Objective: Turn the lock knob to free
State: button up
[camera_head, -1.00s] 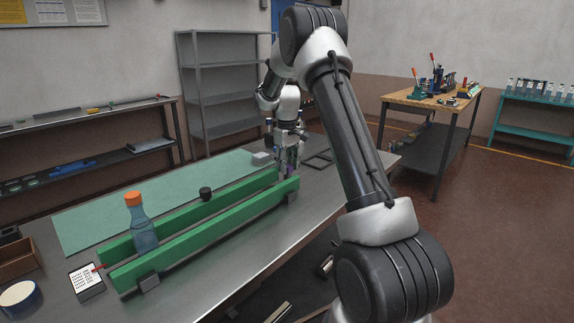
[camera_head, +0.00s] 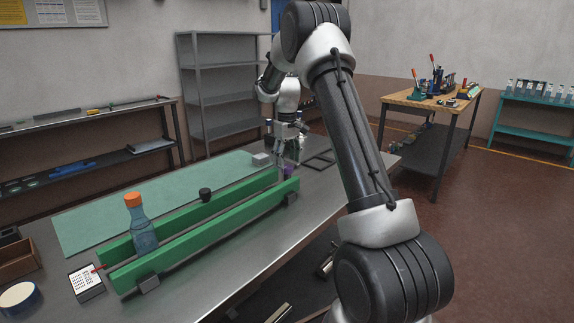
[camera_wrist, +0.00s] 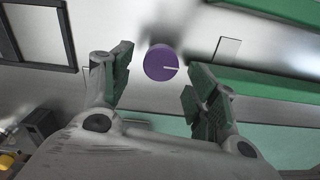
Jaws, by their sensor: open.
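The lock knob (camera_wrist: 160,63) is a round purple knob with a white pointer line. In the wrist view it lies beyond the fingertips and between them, with the line pointing to the right. My gripper (camera_wrist: 158,85) is open and empty, and its green-padded fingers stand apart from the knob. In the head view my gripper (camera_head: 284,160) is above the far end of the green rails, and a bit of the purple knob (camera_head: 289,172) shows below it. The knob's pointer cannot be read in the head view.
Two green rails (camera_head: 215,222) run along the metal bench, with an orange-capped bottle (camera_head: 142,228) between them at the near end. A black knob (camera_head: 205,194) sits near the back rail. A grey block (camera_head: 261,159) and a dark frame (camera_wrist: 38,36) lie near the gripper.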

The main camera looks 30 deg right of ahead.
aim_at(287, 166)
notch_tip(287, 166, up, 5)
jog(key=shift+r, duration=0.15)
dwell(0.6)
jog(key=s+a+r+t, duration=0.1)
jog(key=s+a+r, duration=0.2)
jog(key=s, duration=1)
jog(key=s+a+r+m+t, duration=0.1)
jog(key=s+a+r+t, duration=0.1)
jog(key=s, duration=1.2)
jog(key=s+a+r+m+t, duration=0.1)
jog(key=s+a+r, duration=0.3)
jog(key=s, duration=1)
jog(key=shift+a+r, duration=0.35)
